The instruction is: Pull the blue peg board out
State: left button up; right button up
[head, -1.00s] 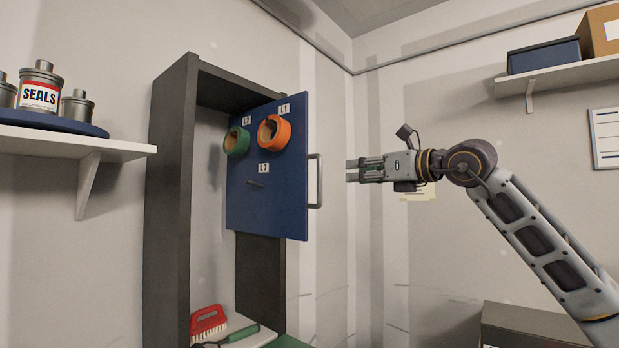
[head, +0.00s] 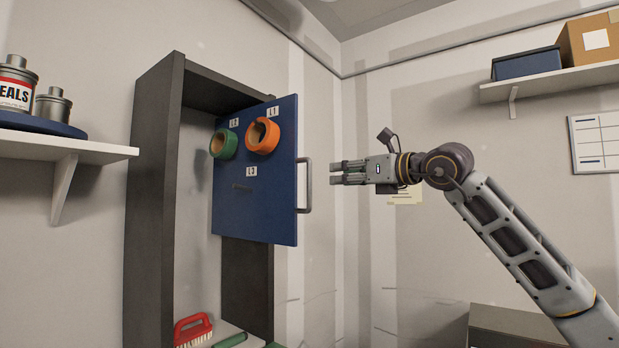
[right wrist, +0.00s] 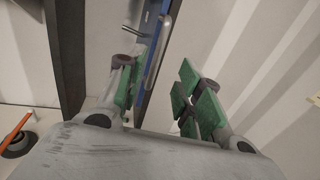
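The blue peg board (head: 256,185) stands out from a dark upright cabinet frame (head: 152,190) in the head view. It carries a green ring (head: 224,144), an orange ring (head: 263,136), a bare peg at L3 and a grey handle (head: 305,186) on its right edge. My right gripper (head: 333,173) is just right of the handle, apart from it and empty. In the right wrist view its green-padded fingers (right wrist: 160,92) are spread, with the handle (right wrist: 155,52) and the board's blue edge (right wrist: 165,25) beyond, nearer the left finger. My left gripper is not in view.
A left shelf (head: 75,147) holds metal cans. A right shelf (head: 550,82) holds a blue box (head: 525,63) and a cardboard box (head: 592,38). A red brush (head: 193,329) lies at the cabinet's bottom.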

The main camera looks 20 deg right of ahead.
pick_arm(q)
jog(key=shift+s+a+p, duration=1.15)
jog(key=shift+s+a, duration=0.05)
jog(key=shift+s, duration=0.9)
pick_arm(e)
jog(key=shift+p+x, duration=2.3)
jog(key=shift+x, duration=3.95)
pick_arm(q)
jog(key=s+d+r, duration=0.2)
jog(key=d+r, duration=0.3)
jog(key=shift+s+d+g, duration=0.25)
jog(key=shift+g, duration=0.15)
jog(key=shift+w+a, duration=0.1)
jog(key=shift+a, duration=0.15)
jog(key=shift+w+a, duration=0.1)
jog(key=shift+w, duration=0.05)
pick_arm(e)
grip_shut()
